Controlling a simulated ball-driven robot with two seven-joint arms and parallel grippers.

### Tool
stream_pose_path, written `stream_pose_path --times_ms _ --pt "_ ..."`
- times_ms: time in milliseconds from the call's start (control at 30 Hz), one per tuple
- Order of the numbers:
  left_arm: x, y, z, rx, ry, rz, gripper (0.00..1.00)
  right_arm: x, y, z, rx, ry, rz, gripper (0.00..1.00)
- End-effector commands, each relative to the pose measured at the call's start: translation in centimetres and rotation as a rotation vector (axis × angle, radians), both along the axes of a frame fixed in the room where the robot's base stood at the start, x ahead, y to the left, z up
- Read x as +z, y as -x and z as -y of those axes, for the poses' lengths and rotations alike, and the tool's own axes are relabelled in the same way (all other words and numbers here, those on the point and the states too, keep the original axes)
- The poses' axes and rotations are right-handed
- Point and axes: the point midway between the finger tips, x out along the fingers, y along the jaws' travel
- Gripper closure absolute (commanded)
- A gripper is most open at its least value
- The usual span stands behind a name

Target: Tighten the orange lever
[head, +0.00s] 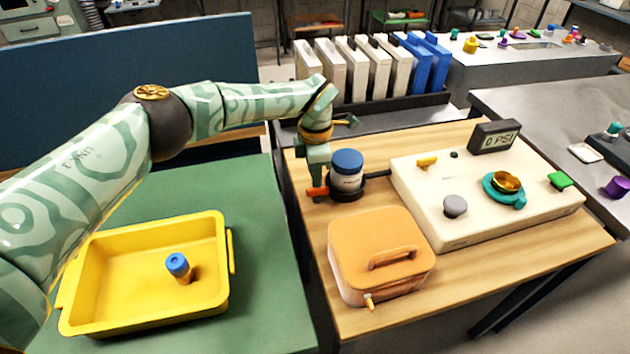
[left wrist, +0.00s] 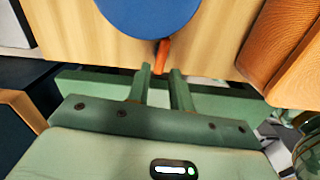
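The orange lever (head: 318,192) sticks out to the left of a dark round base under a blue-lidded jar (head: 347,170) on the wooden table. In the left wrist view the lever (left wrist: 162,54) lies at the fingertips, below the blue lid (left wrist: 150,12). My left gripper (head: 316,182) points down at the lever. In the left wrist view my left gripper (left wrist: 162,72) has its two fingers apart, with the lever's end between their tips. A small gap seems to show beside the lever; firm contact cannot be made out. My right gripper is not in view.
An orange case (head: 378,250) stands close in front of the jar. A cream panel (head: 470,215) with knobs and a gauge (head: 495,136) lies to the right. A yellow tray (head: 110,275) holds a blue-capped brush (head: 179,266). Several binders stand behind.

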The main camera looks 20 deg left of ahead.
Motion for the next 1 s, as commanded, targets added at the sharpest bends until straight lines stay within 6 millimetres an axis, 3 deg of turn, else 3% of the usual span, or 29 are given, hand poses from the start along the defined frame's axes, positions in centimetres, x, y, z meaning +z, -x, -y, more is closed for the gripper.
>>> stream_pose_path --times_ms 33,100,400,600,1000 --pt "2.2 0.0 0.0 0.000 0.000 0.006 0.78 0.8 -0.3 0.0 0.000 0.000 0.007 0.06" --pt "4.2 -0.1 0.0 0.001 0.001 0.007 0.78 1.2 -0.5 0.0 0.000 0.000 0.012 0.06" --pt "10.6 -0.1 0.0 0.002 0.000 0.004 0.78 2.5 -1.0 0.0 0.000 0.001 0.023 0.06" --pt "12.1 0.0 0.0 0.001 0.000 0.001 0.78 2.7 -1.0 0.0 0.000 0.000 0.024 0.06" --pt "11.7 0.0 0.0 0.001 0.000 -0.001 0.78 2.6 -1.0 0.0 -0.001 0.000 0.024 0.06"
